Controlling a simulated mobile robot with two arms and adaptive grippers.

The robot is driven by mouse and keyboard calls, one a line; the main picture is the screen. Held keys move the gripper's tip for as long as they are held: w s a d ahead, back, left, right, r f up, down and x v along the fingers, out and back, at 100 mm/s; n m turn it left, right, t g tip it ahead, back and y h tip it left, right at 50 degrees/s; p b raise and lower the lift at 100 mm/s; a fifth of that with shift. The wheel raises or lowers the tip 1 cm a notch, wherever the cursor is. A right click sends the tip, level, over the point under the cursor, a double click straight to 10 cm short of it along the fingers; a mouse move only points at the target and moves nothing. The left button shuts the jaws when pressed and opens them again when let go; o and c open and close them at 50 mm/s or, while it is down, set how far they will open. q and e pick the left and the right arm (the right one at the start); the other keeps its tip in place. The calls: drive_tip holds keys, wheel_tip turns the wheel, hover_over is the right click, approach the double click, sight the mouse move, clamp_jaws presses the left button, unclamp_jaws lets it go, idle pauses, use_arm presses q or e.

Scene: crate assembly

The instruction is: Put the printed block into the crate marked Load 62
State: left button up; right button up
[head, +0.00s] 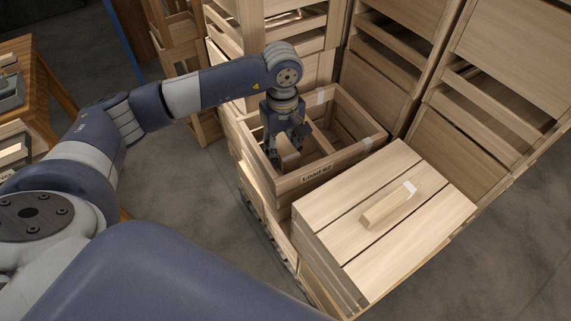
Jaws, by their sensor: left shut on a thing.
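The open wooden crate marked Load 62 (318,178) stands in the middle of the head view, its label on the near rim. My left gripper (287,150) points down into the crate's opening at its left side. It is shut on a tan block (289,158), which is partly hidden by the fingers. No print on the block can be made out, and I cannot tell whether it touches the crate's inside. My right gripper is not in view.
A closed slatted crate (440,208) stands beside it at the near right, with a short wooden bar (385,208) with a white end on its lid. Tall stacked crates (480,110) rise behind and to the right. A wooden table (38,70) is at the left. Grey floor shows at lower right.

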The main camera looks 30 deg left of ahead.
use_arm(q)
wheel_tip(320, 180, down, 3)
drive_tip(key=shift+f, duration=1.15)
wheel_tip(320, 180, down, 3)
drive_tip(key=shift+p, duration=0.4)
drive_tip(key=o, duration=0.8)
drive_tip(key=shift+f, duration=0.15)
drive_tip(key=o, duration=0.4)
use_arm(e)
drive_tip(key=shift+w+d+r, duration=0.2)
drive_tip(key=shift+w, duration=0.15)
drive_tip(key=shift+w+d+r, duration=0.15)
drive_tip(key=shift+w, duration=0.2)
